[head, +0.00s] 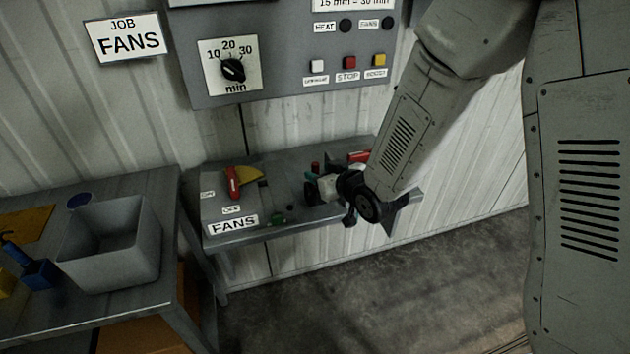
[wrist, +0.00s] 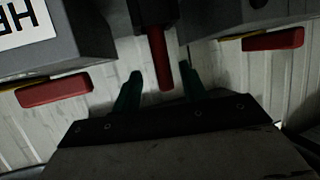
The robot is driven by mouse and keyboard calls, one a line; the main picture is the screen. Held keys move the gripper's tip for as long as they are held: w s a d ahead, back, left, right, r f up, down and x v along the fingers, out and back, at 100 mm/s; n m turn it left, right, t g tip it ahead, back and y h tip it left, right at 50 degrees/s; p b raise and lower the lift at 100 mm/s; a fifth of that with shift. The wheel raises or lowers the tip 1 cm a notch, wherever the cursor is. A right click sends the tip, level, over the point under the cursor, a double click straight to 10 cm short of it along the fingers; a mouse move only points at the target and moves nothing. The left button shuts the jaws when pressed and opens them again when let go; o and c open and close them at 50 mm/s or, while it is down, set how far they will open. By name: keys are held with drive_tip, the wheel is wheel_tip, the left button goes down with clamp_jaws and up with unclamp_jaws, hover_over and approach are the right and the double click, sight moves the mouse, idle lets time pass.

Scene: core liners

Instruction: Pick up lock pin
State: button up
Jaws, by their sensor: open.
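The lock pin looks like a short red rod. In the wrist view the red pin (wrist: 158,62) juts from a dark block (wrist: 153,12) and shows between my two dark green fingers. My gripper (wrist: 161,76) is open, with a visible gap on each side of the pin. I cannot tell how far along the pin the fingertips reach. In the head view the red pin (head: 315,167) shows just beyond my gripper (head: 312,178), above the bench. My wrist hides the pin's lower part and the block there.
A red switch handle (head: 232,183) stands on the FANS box, left of my gripper. Another red handle (head: 358,156) is to its right, partly behind my arm. Both red handles show beside the pin in the wrist view. A grey bin (head: 112,255) stands on the left table.

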sight(317, 172)
drive_tip(key=x, duration=0.4)
drive_tip(key=shift+w+a+f, duration=0.1)
drive_tip(key=shift+a+f, duration=0.05)
drive_tip(key=shift+a, duration=0.2)
clamp_jaws()
